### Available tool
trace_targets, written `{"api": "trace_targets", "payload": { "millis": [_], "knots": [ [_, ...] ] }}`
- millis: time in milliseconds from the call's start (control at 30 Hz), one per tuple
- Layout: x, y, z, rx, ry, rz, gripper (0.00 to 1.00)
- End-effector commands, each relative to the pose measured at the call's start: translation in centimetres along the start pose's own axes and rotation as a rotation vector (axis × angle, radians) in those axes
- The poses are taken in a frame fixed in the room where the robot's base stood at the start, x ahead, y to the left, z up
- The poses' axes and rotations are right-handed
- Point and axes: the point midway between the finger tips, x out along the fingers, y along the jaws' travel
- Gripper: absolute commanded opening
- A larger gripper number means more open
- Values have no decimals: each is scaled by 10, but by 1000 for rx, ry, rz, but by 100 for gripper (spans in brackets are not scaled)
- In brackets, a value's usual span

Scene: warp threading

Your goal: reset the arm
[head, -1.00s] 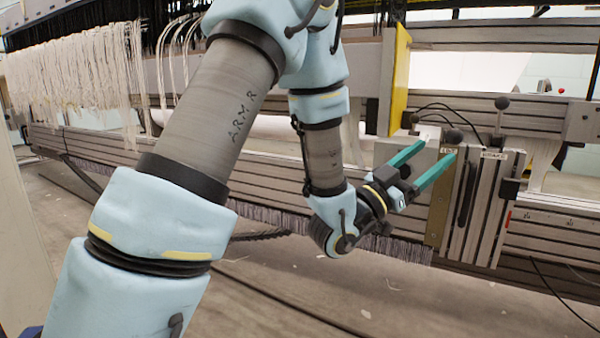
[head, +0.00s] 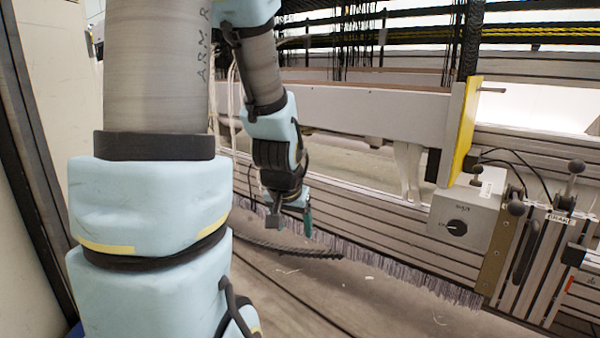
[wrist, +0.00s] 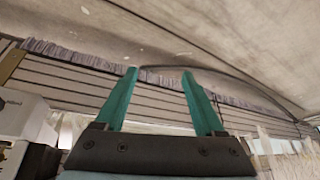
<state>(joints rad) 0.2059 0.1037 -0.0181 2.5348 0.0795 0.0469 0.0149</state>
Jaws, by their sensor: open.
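My gripper (wrist: 160,75) has two green fingers that stand well apart in the wrist view, with nothing between them. In the head view my gripper (head: 308,219) hangs low at the end of the folded arm, in front of the loom's slatted beam (head: 350,215). Only a sliver of green finger shows there, and the wrist hides the rest. The gripper is apart from the control box and the brake unit to its right.
A grey control box (head: 465,205) with a knob and a brake lever unit (head: 535,260) stand at the right. A yellow panel (head: 466,130) rises above the box. A dark cable (head: 290,248) lies below the gripper. The floor in front is mostly clear.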

Motion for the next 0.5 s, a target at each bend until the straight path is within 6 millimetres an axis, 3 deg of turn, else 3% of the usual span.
{"api": "trace_targets", "payload": {
  "millis": [33, 267, 500],
  "knots": [
    [-16, -10, 10, -44, -58, -10, 71],
    [-68, -29, 69, -225, -322, -18, 71],
    [-113, -30, 44, -215, -320, -16, 71]
  ]
}}
